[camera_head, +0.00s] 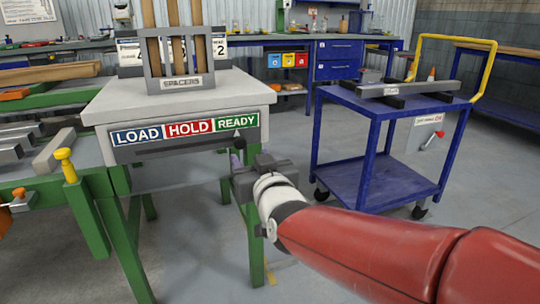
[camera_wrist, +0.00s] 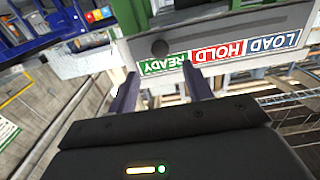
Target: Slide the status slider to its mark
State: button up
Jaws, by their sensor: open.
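The status strip on the front edge of the runout table (camera_head: 95,114) carries a blue LOAD label (camera_head: 136,135), a red HOLD label (camera_head: 190,128) and a green READY label (camera_head: 237,121). The dark slider knob (camera_head: 239,142) sits on the dark rail under READY, toward its right part. In the wrist view the knob (camera_wrist: 160,47) is a dark round shape beside the READY label. My gripper (camera_head: 237,162) is just below and in front of the knob. In the wrist view its two fingers (camera_wrist: 160,88) are spread and empty, with the knob beyond their tips, apart from them.
A rack marked SPACERS (camera_head: 181,84) holds upright wooden strips on the tabletop. A blue cart (camera_head: 385,100) with a yellow handle stands to the right. Green table legs and a yellow-topped post (camera_head: 66,166) are at the left. Floor is free between table and cart.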

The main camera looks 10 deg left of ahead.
aim_at(240, 143)
jog(key=x, duration=0.7)
jog(key=shift+w+a, duration=0.15)
grip_shut()
